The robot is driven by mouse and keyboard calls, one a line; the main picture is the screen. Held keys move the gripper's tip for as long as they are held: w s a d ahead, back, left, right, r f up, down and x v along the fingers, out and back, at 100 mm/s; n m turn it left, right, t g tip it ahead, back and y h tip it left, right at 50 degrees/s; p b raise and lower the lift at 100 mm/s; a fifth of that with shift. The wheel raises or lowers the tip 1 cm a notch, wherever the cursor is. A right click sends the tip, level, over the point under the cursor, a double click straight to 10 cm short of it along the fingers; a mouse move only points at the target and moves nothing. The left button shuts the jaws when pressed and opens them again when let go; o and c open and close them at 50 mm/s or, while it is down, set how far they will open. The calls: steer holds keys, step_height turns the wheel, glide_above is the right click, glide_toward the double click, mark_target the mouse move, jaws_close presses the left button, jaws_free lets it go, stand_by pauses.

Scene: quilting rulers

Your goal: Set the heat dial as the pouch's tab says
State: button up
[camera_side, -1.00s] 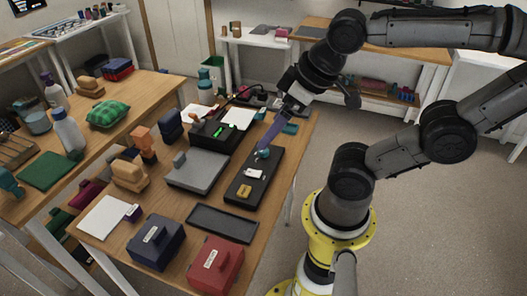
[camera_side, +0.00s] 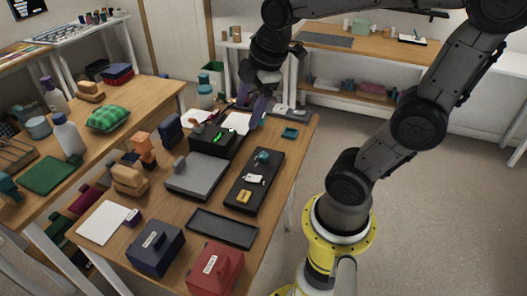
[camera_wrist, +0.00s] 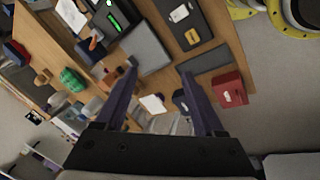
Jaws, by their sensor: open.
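A dark panel (camera_side: 239,208) holds a teal knob (camera_side: 262,156), a white label and a yellow piece; the knob may be the heat dial. A black box (camera_side: 229,148) with a lit green display (camera_side: 217,133) stands left of it. A navy pouch-like block (camera_side: 157,247) and a red one (camera_side: 217,268) each carry a pale tab at the front; the writing is too small to read. Both also show in the wrist view, navy (camera_wrist: 179,98) and red (camera_wrist: 231,91). My gripper (camera_side: 252,100) is open and empty, raised above the table's far end, away from the knob. Its purple fingers (camera_wrist: 158,75) are spread.
A grey plate (camera_side: 192,181) with a handle lies left of the panel. An empty dark tray (camera_side: 221,228) lies in front of it. A small teal dish (camera_side: 290,133) is near the right edge. A white sheet (camera_side: 102,223) and several blocks fill the left side.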

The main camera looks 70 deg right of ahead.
steer(key=w+d+f+g, duration=0.3)
steer(key=d+f, duration=0.3)
steer(key=d, duration=0.3)
steer(key=m+g, duration=0.1)
glide_above(264, 155)
step_height(264, 155, down, 4)
steer(key=shift+y, duration=0.4)
step_height(264, 155, down, 14)
steer(key=shift+r, duration=0.1)
jaws_close()
